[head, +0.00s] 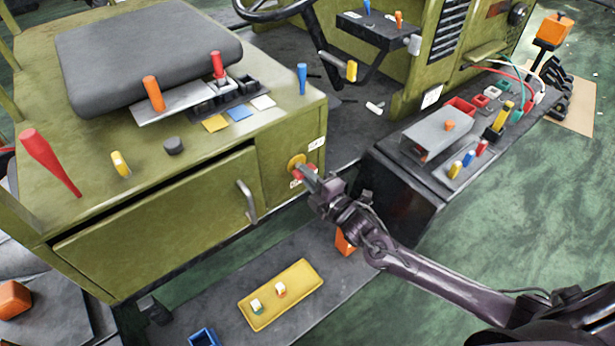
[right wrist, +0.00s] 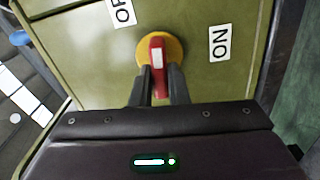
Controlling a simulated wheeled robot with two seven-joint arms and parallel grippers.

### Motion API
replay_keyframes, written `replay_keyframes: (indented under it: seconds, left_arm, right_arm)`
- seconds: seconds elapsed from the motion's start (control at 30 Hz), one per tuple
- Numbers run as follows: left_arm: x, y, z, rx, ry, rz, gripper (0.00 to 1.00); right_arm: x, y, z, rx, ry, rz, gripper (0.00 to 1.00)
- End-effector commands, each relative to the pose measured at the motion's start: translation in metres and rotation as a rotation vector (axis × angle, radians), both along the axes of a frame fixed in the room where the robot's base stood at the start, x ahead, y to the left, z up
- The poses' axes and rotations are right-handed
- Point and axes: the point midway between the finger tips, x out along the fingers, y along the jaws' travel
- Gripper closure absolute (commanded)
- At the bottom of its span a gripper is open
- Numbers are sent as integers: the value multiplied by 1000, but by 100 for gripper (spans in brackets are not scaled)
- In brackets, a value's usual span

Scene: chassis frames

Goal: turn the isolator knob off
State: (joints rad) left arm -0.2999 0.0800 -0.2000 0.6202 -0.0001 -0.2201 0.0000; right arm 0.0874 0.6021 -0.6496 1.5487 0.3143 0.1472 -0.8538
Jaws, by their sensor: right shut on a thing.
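The isolator knob (right wrist: 157,54) is a red handle with a white stripe on a round yellow plate (right wrist: 176,47), fixed to the olive green side panel. In the right wrist view its handle stands nearly upright in the picture, between an "OFF" label (right wrist: 122,12), partly cut off, and an "ON" label (right wrist: 220,43). My right gripper (right wrist: 158,88) is shut on the knob, one finger on each side of the handle. In the head view the knob's yellow plate (head: 296,164) shows at the tip of my right gripper (head: 306,174), which hides part of it. My left gripper is not in view.
A cabinet door handle (head: 247,201) juts out left of the knob. A dark bench (head: 390,180) with a grey box, plugs and cables stands to the right. Below lies a dark step with a yellow tray (head: 262,309).

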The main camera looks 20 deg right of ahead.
Motion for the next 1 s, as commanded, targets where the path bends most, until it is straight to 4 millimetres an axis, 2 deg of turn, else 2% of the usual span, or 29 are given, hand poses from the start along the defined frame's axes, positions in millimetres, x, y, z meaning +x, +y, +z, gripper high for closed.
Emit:
replay_keyframes:
  seconds: [0.3,0.83,0.87,1.0]
  left_arm:
    - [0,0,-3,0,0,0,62]
    - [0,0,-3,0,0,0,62]
    - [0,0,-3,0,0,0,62]
    - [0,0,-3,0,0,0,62]
  right_arm:
    - [0,1,-1,-106,-37,1,100]
    - [-1,1,-2,-124,-43,1,100]
    - [-1,1,-2,-124,-43,1,81]
    - [0,0,-2,-123,-43,1,64]
